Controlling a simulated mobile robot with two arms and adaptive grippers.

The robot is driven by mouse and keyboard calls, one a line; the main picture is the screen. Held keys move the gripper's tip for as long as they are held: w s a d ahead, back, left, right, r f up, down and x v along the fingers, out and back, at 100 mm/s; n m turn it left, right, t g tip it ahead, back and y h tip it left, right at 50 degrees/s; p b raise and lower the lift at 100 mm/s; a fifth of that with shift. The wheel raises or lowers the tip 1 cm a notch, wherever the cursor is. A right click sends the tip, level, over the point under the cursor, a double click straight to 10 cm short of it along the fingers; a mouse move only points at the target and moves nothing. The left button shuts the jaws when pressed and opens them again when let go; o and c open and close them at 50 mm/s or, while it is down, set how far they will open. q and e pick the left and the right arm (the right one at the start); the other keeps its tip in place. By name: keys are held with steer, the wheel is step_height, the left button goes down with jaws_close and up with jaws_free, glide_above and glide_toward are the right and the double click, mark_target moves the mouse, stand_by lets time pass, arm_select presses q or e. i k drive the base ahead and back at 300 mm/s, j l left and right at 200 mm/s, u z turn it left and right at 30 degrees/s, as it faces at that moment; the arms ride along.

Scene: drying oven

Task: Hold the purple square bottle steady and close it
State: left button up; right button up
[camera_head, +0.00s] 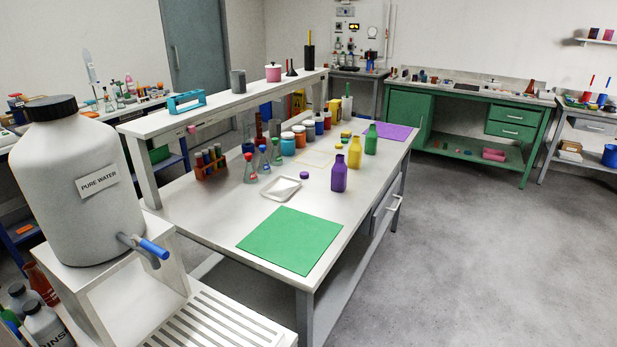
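The purple square bottle (339,177) stands upright on the white bench, near its right edge. Its neck shows no cap on it. A small purple cap (304,175) lies on the bench just left of the bottle, apart from it. Neither of my grippers is in view, and nothing touches the bottle or the cap.
A yellow bottle (354,154) and a green bottle (371,141) stand behind the purple one. A white tray (268,194) lies left of the cap, with conical flasks (250,172) beyond it. A green mat (290,240) lies clear in front. A raised shelf (222,104) runs along the bench's left.

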mark_target(338, 174)
steer(key=i+l+u, duration=0.1)
steer(key=u, duration=0.4)
steer(key=i+l+u, duration=0.1)
steer(key=u, duration=0.4)
steer(key=i+l+u, duration=0.2)
steer(key=l+u, duration=0.25)
steer(key=l, duration=0.55)
steer(key=l+u, duration=0.4)
steer(key=l, duration=1.75)
steer(key=i+l+u, duration=0.1)
steer(key=l, duration=1.1)
